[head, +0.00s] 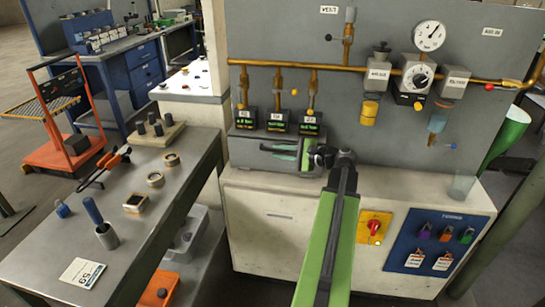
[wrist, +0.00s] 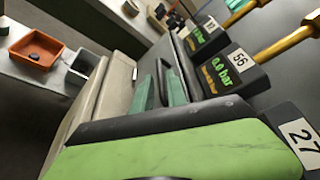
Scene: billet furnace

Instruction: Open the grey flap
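The grey flap appears to be the front of the low grey box (head: 262,152) on the cream cabinet, under the small gauges. The grey box also shows in the wrist view (wrist: 112,100). My gripper (head: 284,147) reaches in from the right, close in front of the box. In the wrist view, its two green fingers (wrist: 160,80) stand apart with a dark gap between them. A dark grey part shows behind the fingers; I cannot tell whether they touch it. The flap looks shut, though my gripper and arm hide part of it.
Several black pressure readouts (head: 277,121) stand just above the box, with brass pipes rising behind. A red knob on a yellow plate (head: 375,228) and a blue switch panel (head: 437,244) are on the cabinet front. A grey bench (head: 110,220) with tools stands left.

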